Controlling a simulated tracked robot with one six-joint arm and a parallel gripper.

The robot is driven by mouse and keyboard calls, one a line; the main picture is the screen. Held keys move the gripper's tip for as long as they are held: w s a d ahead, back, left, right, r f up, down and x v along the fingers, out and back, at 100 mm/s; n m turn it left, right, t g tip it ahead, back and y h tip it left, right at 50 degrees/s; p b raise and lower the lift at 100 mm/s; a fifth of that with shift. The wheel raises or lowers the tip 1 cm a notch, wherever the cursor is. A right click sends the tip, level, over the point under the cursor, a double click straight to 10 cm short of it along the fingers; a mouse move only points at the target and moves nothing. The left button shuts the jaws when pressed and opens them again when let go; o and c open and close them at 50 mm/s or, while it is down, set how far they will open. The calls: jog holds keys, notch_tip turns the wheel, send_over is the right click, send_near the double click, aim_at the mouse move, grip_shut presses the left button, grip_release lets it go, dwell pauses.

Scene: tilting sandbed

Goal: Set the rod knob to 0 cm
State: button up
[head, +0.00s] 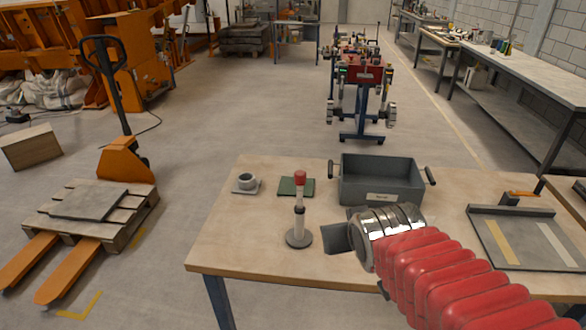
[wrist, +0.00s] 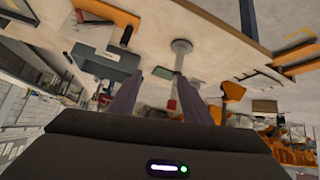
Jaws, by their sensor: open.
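A rod with a red knob (head: 300,178) on top and a dark collar partway down stands upright on a round grey base (head: 299,239) on the table. No scale marks can be read. My gripper (head: 336,238) is partly hidden behind my wrist in the head view, low and to the right of the rod, apart from it. In the wrist view, which is upside down, my open gripper (wrist: 158,74) has nothing between its fingers. There the rod base (wrist: 181,46) shows beyond the fingertips, and the red knob (wrist: 171,104) shows between the fingers' lines, farther off.
A grey bin (head: 380,181) with side handles stands behind my gripper. A flat grey tray (head: 520,240) with yellow and white strips lies at right. The table's front left is bare.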

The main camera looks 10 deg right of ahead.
jog(key=w+d+t, duration=0.2)
jog(key=w, duration=0.5)
jog(key=n+t+y, duration=0.3)
jog(key=t+y, duration=0.3)
jog(key=t, duration=0.1)
send_near(297, 171)
jog(key=shift+s+d+f, duration=0.3)
jog(key=shift+d, duration=0.2)
jog(key=x, duration=1.4)
jog(key=shift+s+a+f, duration=0.1)
jog(key=shift+a+f, duration=0.05)
jog(key=shift+c, duration=0.6)
grip_shut()
